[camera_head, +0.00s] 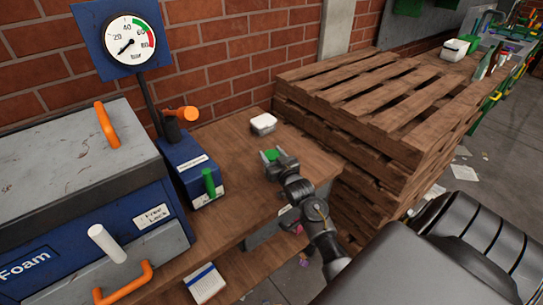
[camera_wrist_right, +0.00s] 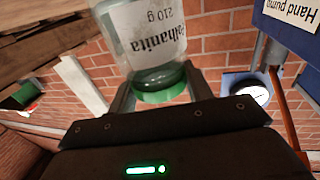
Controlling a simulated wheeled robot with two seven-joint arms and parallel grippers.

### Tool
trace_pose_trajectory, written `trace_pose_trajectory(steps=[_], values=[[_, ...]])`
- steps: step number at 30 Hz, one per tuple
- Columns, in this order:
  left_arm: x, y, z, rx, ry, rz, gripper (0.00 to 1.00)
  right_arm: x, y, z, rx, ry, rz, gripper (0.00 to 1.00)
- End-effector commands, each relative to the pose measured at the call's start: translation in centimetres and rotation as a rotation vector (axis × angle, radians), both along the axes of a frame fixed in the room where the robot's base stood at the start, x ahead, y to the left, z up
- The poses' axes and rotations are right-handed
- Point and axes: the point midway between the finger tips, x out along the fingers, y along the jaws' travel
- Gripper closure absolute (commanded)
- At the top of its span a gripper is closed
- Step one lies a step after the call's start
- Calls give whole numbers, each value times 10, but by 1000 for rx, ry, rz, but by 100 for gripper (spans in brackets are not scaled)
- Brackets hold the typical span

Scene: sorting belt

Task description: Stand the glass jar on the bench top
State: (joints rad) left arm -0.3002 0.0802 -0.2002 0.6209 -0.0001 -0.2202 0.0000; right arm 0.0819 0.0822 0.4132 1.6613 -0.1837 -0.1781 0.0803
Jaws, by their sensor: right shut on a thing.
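The glass jar (camera_wrist_right: 150,45) has a white label and a green lid. In the wrist view, the jar and the surroundings both appear upside down, so the jar is roughly upright with its lid up. My right gripper (camera_wrist_right: 160,92) is shut on it at the lid end. In the head view the green lid (camera_head: 270,155) shows between the fingers of my right gripper (camera_head: 273,161), over the wooden bench top (camera_head: 240,136). The jar's base is cut off in the wrist view and its body is mostly hidden in the head view; I cannot tell whether it touches the bench. My left gripper is out of view.
A blue hand pump (camera_head: 188,165) with a green knob and a gauge (camera_head: 131,41) stands left of the gripper. Stacked pallets (camera_head: 370,95) rise on the right. A blue-grey foam machine (camera_head: 75,190) fills the left.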

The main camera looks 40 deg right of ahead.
Motion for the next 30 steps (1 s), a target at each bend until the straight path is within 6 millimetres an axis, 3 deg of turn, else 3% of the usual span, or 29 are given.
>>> trace_pose_trajectory(steps=[1, 9, 22, 23, 28, 30], values=[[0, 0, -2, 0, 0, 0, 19, -1, 1, -10, 5, 15, 2, 76], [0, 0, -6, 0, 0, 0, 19, -2, 3, -21, 8, 25, 3, 76], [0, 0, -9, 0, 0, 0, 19, -2, 6, -26, 13, 28, 8, 76], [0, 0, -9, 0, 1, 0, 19, -2, 6, -26, 13, 28, 8, 46], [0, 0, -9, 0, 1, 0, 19, -1, 7, -26, 13, 28, 10, 24], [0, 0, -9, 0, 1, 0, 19, -1, 7, -26, 13, 28, 11, 24]])
